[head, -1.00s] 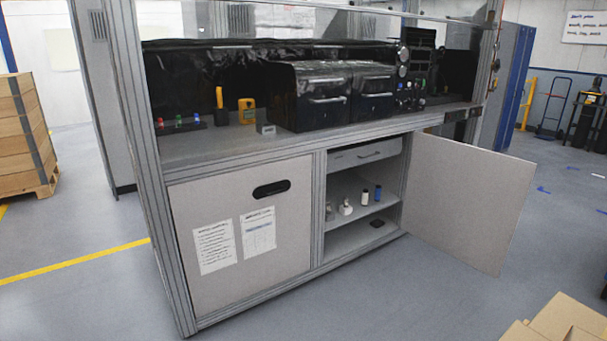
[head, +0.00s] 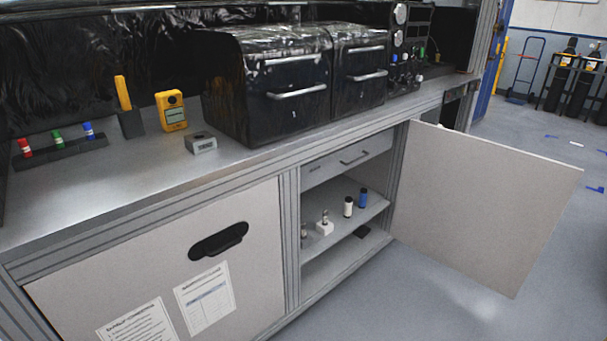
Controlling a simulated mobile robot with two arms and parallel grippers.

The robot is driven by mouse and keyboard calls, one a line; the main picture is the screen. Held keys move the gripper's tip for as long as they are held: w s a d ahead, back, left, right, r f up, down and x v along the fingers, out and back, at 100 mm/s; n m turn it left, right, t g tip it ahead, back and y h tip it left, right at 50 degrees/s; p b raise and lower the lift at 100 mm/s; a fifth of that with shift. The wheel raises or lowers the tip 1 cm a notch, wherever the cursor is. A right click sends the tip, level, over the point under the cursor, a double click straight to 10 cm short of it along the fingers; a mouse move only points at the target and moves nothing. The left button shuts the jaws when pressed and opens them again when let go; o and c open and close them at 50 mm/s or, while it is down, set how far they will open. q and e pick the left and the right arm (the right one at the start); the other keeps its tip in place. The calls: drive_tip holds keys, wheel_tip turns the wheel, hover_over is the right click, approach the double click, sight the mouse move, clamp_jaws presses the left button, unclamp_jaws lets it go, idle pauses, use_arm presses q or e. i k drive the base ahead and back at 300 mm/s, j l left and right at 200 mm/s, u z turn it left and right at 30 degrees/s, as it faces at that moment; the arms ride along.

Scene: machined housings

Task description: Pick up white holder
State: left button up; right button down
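A small white holder (head: 324,227) stands on the middle shelf inside the open cabinet, with a small metallic piece upright in it. A white-bodied vial with a dark cap (head: 348,207) and a blue one (head: 363,198) stand to its right on the same shelf. A small metallic item (head: 303,231) is partly hidden behind the cabinet's left post. Neither of my grippers is in view.
The cabinet door (head: 480,200) stands wide open to the right. A closed drawer (head: 348,160) sits above the shelf. The worktop (head: 110,190) carries a yellow meter (head: 171,111) and black boxes.

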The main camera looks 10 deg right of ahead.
sight(324, 230)
drive_tip(key=i+l+z, duration=0.1)
drive_tip(key=i+z, duration=0.35)
drive_tip(key=i, duration=0.2)
drive_tip(key=i+j+z, duration=0.1)
drive_tip(key=i+z, duration=0.35)
drive_tip(key=i, duration=0.2)
